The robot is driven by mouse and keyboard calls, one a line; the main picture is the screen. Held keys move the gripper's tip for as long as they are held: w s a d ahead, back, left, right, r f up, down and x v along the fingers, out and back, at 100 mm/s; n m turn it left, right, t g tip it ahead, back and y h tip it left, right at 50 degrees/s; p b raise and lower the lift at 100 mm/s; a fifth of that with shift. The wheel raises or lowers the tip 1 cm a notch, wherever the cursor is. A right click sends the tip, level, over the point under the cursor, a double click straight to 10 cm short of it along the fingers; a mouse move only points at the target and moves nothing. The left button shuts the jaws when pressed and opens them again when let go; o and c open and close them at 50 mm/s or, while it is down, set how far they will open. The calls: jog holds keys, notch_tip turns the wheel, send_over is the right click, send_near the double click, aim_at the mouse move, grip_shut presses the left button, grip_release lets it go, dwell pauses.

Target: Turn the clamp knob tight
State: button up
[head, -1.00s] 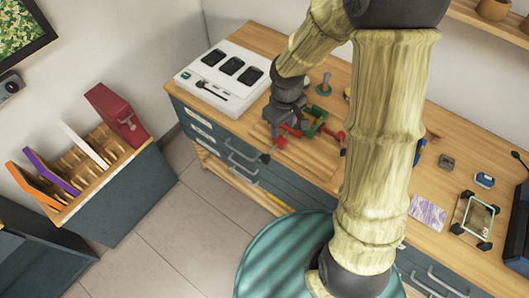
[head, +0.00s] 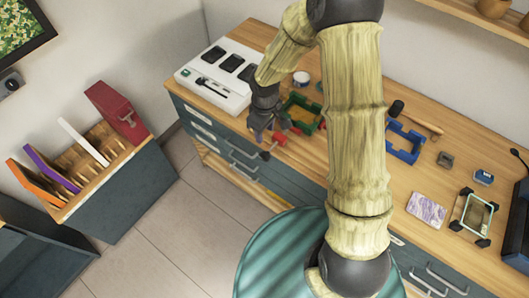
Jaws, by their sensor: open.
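A red clamp (head: 279,139) sits at the front edge of the workbench, and its dark knob (head: 265,155) sticks out past that edge. A green frame (head: 302,113) lies on the bench just behind the clamp. My gripper (head: 264,137) is open, pointing down, just above and to the left of the clamp. Its fingers partly cover the clamp, and I cannot tell whether they touch it. My arm hides the bench to the right of the green frame.
A white box with black pads (head: 216,75) stands on the bench to the left. A blue frame (head: 404,142), a mallet (head: 420,119) and a patterned tile (head: 426,209) lie to the right. A divided rack (head: 85,165) stands on the far left.

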aim_at(264, 153)
notch_tip(264, 153, down, 14)
jog(key=p, duration=0.3)
jog(key=shift+f, duration=0.1)
dwell(0.3)
jog(key=c, duration=0.8)
